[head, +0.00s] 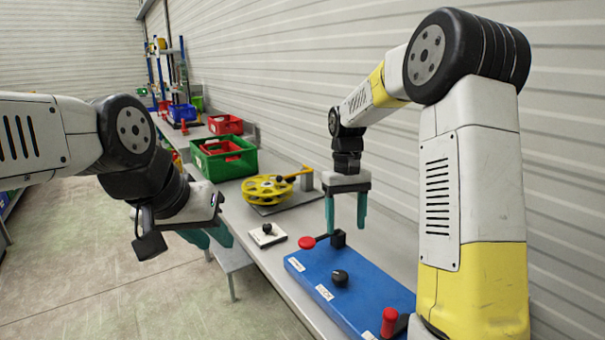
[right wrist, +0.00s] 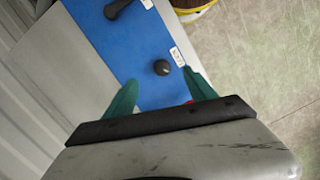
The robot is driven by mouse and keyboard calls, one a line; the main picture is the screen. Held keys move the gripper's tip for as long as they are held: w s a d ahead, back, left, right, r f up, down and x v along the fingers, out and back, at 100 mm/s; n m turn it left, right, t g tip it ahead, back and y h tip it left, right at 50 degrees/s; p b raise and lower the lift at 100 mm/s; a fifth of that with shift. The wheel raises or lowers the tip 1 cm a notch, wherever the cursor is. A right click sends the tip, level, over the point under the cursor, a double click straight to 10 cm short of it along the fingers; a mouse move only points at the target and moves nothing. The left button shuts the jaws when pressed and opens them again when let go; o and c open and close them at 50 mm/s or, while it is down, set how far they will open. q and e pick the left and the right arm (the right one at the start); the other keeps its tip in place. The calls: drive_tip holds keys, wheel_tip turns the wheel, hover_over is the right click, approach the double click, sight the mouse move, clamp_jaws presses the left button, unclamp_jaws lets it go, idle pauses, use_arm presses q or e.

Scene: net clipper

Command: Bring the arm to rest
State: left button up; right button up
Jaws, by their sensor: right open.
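My right gripper (head: 346,212) points down above the far end of the blue panel (head: 335,272), its two teal fingers apart with nothing seen between them. In the right wrist view the fingers (right wrist: 158,92) are spread over the blue panel (right wrist: 130,48), with a black knob (right wrist: 161,67) showing between them. My left gripper (head: 208,236) hangs at the left, in front of the bench edge, with its teal fingers partly hidden behind its own body. I cannot tell how far apart they are.
The panel carries a red knob (head: 307,242), a black knob (head: 340,277) and a red handle (head: 389,321). Beyond it are a small white switch plate (head: 267,234), a yellow wheel (head: 267,188) and a green crate (head: 222,161).

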drive_tip(key=s+d+r+m+t+y, duration=0.1)
drive_tip(key=s+r+t, duration=0.3)
drive_tip(key=s, duration=0.7)
drive_tip(key=s+d+r+m+t+y, duration=0.1)
drive_tip(key=s+r+t, duration=0.3)
drive_tip(key=s, duration=0.6)
drive_tip(key=v, duration=0.2)
drive_tip(key=shift+r, duration=0.4)
